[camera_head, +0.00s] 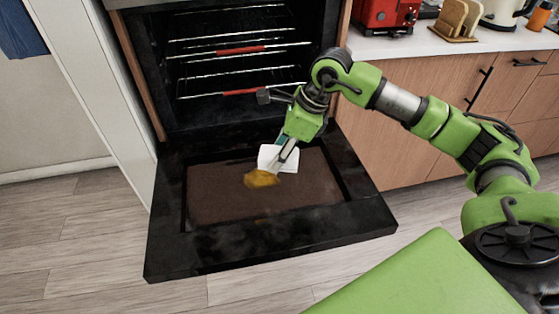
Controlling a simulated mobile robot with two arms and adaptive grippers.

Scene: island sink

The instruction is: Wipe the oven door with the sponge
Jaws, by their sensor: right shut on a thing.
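The oven door (225,238) hangs folded down flat, its inner side facing up, with a black frame around a brown glass panel. A yellow-brown stain (261,178) lies on the panel. My right gripper (285,154) is over the panel and shut on a white sponge (269,153) with a teal part behind it. The sponge is at the far edge of the stain and covers part of the panel there. I cannot tell whether it touches the glass. My left gripper is not in view.
The open oven cavity (225,98) behind the door holds wire racks with red strips. Wooden drawers (405,150) and a white counter with a red appliance (383,14), a toast rack (458,20) and a kettle are at right. Wood floor (60,245) is clear at left.

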